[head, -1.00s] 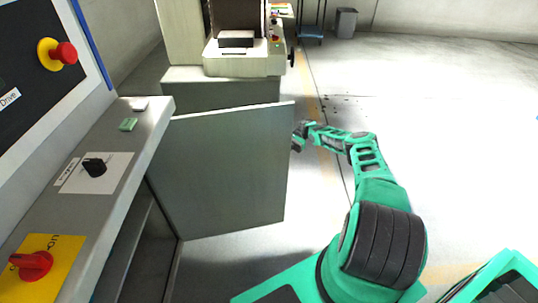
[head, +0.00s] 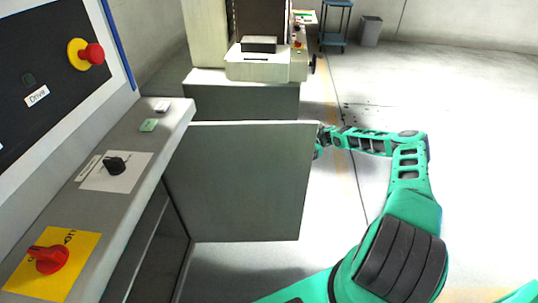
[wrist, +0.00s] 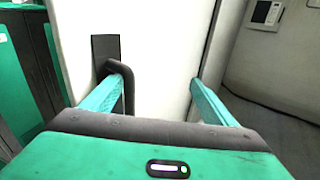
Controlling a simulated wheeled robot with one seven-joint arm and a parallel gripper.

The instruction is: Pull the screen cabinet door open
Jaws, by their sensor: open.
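The screen cabinet door (head: 245,180) is a flat grey panel that stands swung well out from the cabinet, with the dark opening showing beside it. In the wrist view its pale face (wrist: 165,50) fills the middle and carries a dark bar handle (wrist: 127,88) on a black plate. My gripper (head: 320,143) is at the door's outer edge, on its far side, partly hidden by the panel in the head view. In the wrist view my gripper (wrist: 155,85) is open, its left finger right against or beside the handle; I cannot tell if they touch. The right finger is clear of the handle.
The cabinet's sloping control ledge (head: 150,155) has a black knob (head: 115,165) and a red switch (head: 48,258). A pale machine (head: 262,68) stands behind the door. A blue cart (head: 335,25) and grey bin (head: 370,31) are at the back. Floor to the right is clear.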

